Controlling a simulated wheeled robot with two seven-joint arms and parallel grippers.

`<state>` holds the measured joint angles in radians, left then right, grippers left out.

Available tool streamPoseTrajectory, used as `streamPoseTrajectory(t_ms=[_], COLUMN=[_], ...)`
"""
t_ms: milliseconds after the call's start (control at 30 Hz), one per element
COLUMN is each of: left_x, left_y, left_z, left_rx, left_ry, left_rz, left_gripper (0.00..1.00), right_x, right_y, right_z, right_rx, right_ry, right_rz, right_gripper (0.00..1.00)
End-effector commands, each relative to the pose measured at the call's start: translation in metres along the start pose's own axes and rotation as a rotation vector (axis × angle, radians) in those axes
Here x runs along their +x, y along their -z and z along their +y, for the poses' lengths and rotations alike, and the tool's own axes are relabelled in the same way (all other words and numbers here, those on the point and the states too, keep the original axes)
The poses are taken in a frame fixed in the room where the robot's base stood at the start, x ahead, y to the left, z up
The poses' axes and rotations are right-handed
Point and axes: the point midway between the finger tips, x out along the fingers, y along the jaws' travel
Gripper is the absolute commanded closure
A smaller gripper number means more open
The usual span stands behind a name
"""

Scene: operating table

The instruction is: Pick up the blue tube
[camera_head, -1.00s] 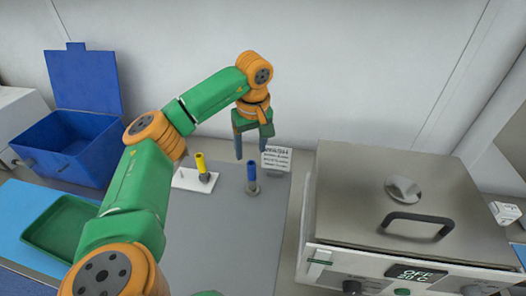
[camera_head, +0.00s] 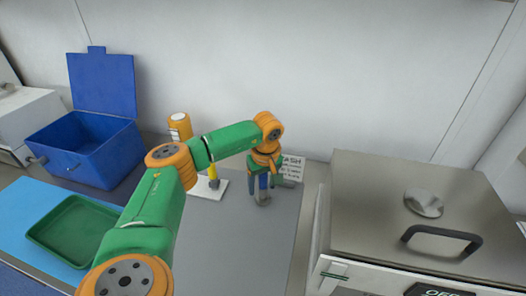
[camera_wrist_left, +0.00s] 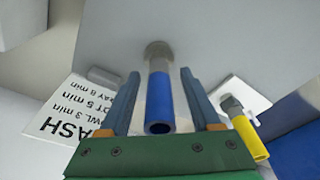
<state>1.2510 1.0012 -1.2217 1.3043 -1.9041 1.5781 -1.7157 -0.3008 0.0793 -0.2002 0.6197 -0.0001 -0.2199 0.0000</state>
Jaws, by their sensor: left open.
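The blue tube (camera_head: 263,182) stands upright on the grey mat, its lower end in a small grey metal holder (camera_head: 263,198). In the left wrist view the blue tube (camera_wrist_left: 159,103) lies between the two fingers of my left gripper (camera_wrist_left: 158,100), with a gap on each side. My left gripper (camera_head: 262,184) is open and points down around the tube in the head view. The fingers partly hide the tube there. My right gripper is not in view.
A yellow tube (camera_head: 213,171) stands on a white plate (camera_head: 208,189) to the left. A printed sign (camera_head: 292,170) is close behind. A steel water bath (camera_head: 400,220) stands at the right. A blue bin (camera_head: 85,150) and green tray (camera_head: 75,230) are at the left.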

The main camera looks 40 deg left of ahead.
Motion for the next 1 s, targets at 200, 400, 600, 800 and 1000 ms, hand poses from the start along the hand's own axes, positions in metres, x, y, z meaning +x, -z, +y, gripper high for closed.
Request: streamPoseTrajectory(t_ms=[200,400,600,800,1000], left_x=[0.0,0.0,-0.002,-0.028,-0.069], left_y=[0.0,0.0,0.0,0.005,0.011], left_z=[0.0,0.0,0.0,0.001,0.002], left_rx=[0.0,0.0,0.0,-0.001,-0.001], left_ry=[0.0,0.0,-0.001,-0.006,-0.006], left_rz=[0.0,0.0,0.0,0.002,0.002], left_gripper=[0.82,1.0,1.0,1.0,1.0], right_x=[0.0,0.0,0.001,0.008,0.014], right_y=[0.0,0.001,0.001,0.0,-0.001], right_z=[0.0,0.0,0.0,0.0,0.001], right_rx=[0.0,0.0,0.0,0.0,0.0], right_ry=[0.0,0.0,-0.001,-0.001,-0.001], right_rz=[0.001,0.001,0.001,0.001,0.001], right_gripper=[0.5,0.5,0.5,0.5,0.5])
